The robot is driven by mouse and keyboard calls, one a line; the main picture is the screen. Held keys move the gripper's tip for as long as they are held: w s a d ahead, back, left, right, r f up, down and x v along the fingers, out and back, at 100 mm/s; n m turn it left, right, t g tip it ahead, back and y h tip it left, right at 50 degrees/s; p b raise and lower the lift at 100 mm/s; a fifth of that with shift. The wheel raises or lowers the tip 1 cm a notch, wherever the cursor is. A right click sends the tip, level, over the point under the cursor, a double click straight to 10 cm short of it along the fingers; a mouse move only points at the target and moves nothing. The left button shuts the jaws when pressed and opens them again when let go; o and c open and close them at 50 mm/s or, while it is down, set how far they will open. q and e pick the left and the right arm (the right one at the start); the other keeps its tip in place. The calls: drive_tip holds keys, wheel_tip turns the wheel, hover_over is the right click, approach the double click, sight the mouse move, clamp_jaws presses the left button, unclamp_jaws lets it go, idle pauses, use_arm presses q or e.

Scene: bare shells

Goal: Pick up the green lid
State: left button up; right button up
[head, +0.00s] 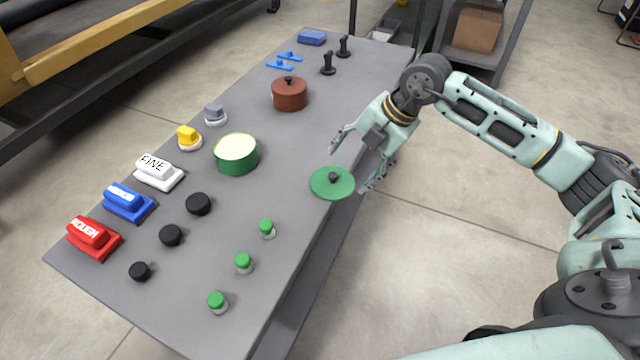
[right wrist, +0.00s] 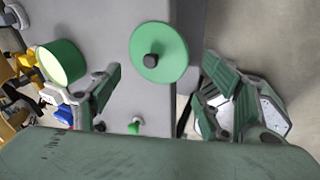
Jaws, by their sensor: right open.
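The green lid (head: 325,190) is a flat disc with a small black knob. It lies at the right edge of the grey table, slightly overhanging it. It also shows in the right wrist view (right wrist: 172,38), seen from above. My right gripper (head: 352,169) is open and empty, its fingers spread wide just above and beside the lid. In the right wrist view the lid shows in the gap between the two fingers (right wrist: 163,78). Whether a finger touches the lid I cannot tell. My left gripper is not in view.
On the grey table (head: 290,145), a green pot (head: 236,160) stands left of the lid and a brown lidded pot (head: 289,94) behind. Green-topped knobs (head: 244,262) stand in front. Black knobs and coloured blocks line the left. Open floor lies right of the table.

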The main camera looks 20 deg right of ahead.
sight(337, 184)
drive_tip(key=shift+f, duration=0.8)
drive_tip(key=x, duration=0.5)
drive_tip(key=shift+s+a, duration=0.1)
drive_tip(key=shift+a, duration=0.05)
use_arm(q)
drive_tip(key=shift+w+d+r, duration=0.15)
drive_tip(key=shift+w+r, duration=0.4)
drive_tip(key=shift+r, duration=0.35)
use_arm(e)
drive_tip(key=c, duration=1.2)
drive_tip(key=shift+r, duration=0.15)
